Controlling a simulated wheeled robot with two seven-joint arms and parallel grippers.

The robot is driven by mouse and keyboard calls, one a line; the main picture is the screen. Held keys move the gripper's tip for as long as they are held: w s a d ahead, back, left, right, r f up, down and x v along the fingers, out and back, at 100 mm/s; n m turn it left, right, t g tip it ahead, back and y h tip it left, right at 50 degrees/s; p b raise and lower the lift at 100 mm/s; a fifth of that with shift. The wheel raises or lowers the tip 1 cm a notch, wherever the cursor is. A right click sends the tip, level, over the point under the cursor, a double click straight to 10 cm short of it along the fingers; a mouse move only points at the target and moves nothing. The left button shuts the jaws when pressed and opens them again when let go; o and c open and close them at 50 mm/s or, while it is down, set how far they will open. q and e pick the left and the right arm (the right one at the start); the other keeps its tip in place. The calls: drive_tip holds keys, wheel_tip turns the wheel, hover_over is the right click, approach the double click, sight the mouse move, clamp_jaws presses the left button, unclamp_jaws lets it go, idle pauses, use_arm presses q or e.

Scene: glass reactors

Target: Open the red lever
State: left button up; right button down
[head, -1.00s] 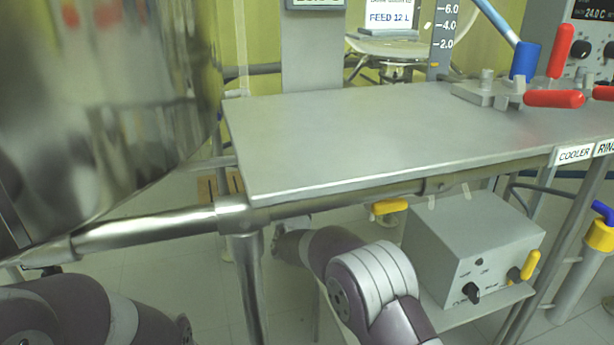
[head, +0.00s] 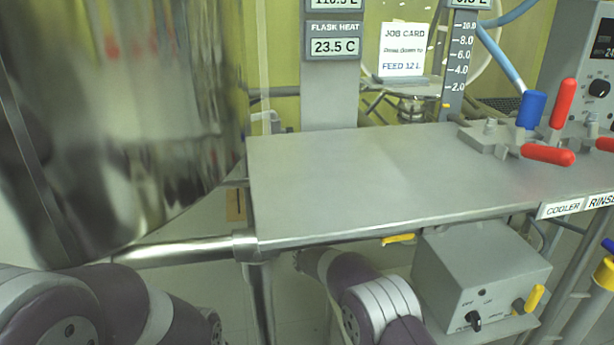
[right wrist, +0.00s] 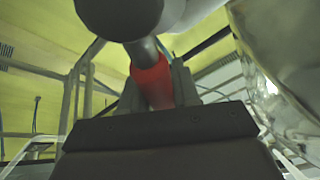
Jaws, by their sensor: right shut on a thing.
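In the right wrist view a red lever (right wrist: 151,82) stands between the fingers of my right gripper (right wrist: 157,92), which is shut on it. The lever joins a dark grey stem under a rounded grey body (right wrist: 122,14). In the head view my right arm reaches under the bench's front edge, and its gripper and this lever are hidden. Other red handles show on the bench: one lying flat (head: 547,154), one upright (head: 563,103) and one at the right edge (head: 605,144). My left arm shows at the lower left of the head view; its gripper is not seen.
A large shiny metal vessel (head: 120,110) fills the left. The grey bench top (head: 370,185) is mostly bare. A blue handle (head: 531,109) stands at its back right. A grey control box (head: 485,275) with yellow handles sits below. A job card (head: 402,50) stands behind.

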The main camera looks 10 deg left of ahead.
drive_tip(key=shift+s+a+r+n+g+y+p, duration=0.25)
drive_tip(key=shift+a+n+y, duration=0.4)
drive_tip(key=shift+n, duration=0.65)
drive_tip(key=shift+s+a+r+n+g+y+p, duration=0.15)
drive_tip(key=shift+a+n+g+y+p, duration=0.35)
drive_tip(key=shift+n, duration=0.8)
drive_tip(key=shift+s+a+r+n+g+y+p, duration=0.1)
drive_tip(key=shift+s+a+n+y+p, duration=0.1)
drive_tip(key=shift+a+n+y, duration=0.85)
drive_tip(key=shift+d+n, duration=0.35)
drive_tip(key=c, duration=0.9)
unclamp_jaws()
